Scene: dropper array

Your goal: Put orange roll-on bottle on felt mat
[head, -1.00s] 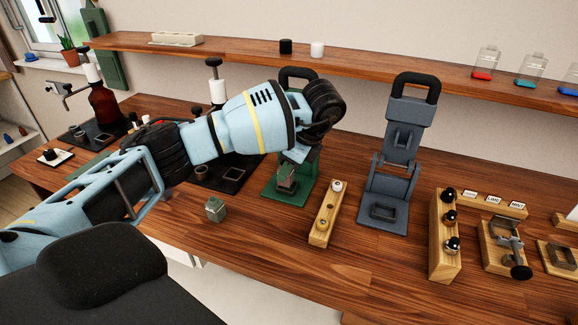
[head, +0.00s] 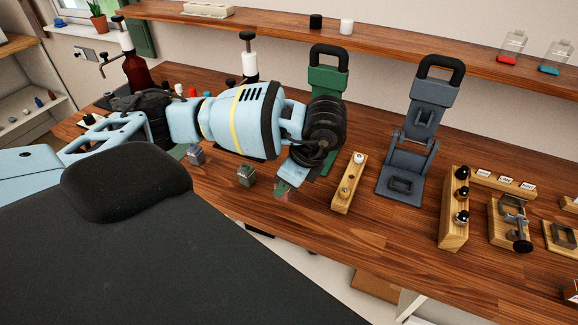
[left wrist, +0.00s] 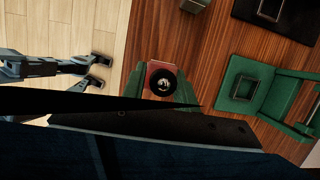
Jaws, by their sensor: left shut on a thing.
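My left gripper (head: 288,183) is shut on a small red-orange bottle (head: 283,196), at the front edge of the table, in front of the green press. In the left wrist view the bottle (left wrist: 154,70) shows from above, with a round black top, between the green fingers of my left gripper (left wrist: 163,83). Much of the bottle is hidden by the fingers.
The green press (head: 324,80) and grey press (head: 408,140) stand behind and to the right. A wooden strip (head: 347,190) lies right of the gripper. Two small square bottles (head: 246,176) (head: 196,155) stand left of it. A wooden rack (head: 454,220) is further right.

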